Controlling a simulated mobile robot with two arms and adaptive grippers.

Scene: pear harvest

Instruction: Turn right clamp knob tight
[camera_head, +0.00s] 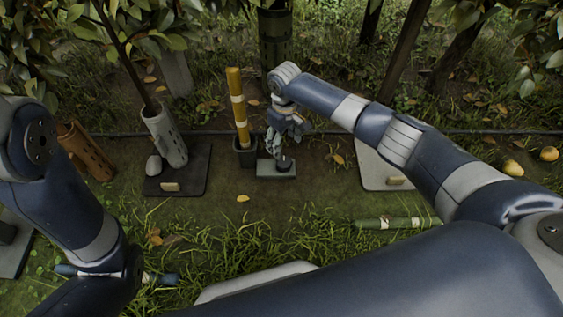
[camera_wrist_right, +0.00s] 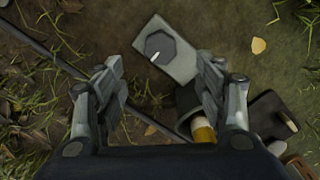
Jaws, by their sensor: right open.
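A dark, many-sided knob (camera_head: 284,162) with a pale pointer mark sits on a small light-grey plate (camera_head: 264,172) on the ground. In the right wrist view the knob (camera_wrist_right: 161,46) lies beyond the fingertips, near the middle line between them, on the grey plate (camera_wrist_right: 183,70). My right gripper (camera_head: 282,143) points down just above the knob in the head view. Its fingers (camera_wrist_right: 160,75) are spread apart with nothing between them. My left arm comes down at the left, but its fingers do not show.
A yellow post (camera_head: 236,100) stands in a dark holder (camera_head: 245,152) close left of the plate. A dark base (camera_head: 195,180) carries a grey perforated tube (camera_head: 164,137) farther left. A pale base (camera_head: 375,174) lies to the right. Fallen pears (camera_head: 513,168) lie at the far right.

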